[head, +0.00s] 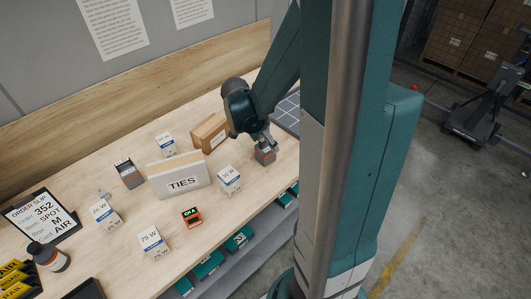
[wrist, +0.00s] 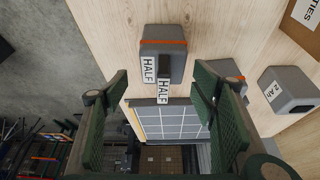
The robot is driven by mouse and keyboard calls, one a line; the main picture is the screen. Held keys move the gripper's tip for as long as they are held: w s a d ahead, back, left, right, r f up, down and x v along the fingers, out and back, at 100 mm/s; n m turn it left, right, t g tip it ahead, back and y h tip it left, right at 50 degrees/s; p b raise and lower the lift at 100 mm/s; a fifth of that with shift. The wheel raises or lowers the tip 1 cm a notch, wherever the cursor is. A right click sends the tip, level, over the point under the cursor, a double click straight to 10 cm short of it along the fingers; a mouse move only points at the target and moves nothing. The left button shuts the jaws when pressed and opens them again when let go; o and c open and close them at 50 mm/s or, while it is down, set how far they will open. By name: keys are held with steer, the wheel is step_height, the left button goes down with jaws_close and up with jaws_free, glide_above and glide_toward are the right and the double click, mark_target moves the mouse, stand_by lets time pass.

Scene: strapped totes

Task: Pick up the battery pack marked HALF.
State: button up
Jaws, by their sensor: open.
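The battery pack marked HALF is a grey block with an orange stripe and white HALF labels. It stands on the bench (head: 270,158) under my gripper (head: 263,143) in the head view. In the wrist view the pack (wrist: 172,35) lies just ahead of the gap between my green fingers (wrist: 162,88). The fingers are open, one to each side, and the pack is not gripped. A second grey pack labelled 2 Ah (wrist: 290,84) is at the right of the wrist view. Another grey piece with an orange mark is partly hidden behind the right finger.
The bench's front edge (head: 250,208) is near.

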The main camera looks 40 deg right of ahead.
steer(key=shift+d+f, duration=0.1)
steer(key=shift+f, duration=0.2)
steer(key=shift+f, duration=0.1)
steer(key=shift+w+x, duration=0.15)
steer(key=shift+x, duration=0.65)
steer(key=shift+w+x, duration=0.1)
steer(key=shift+x, duration=0.65)
steer(key=shift+b+x, duration=0.35)
steer(key=shift+x, duration=0.6)
steer(key=shift+d, duration=0.1)
steer(key=c, duration=1.5)
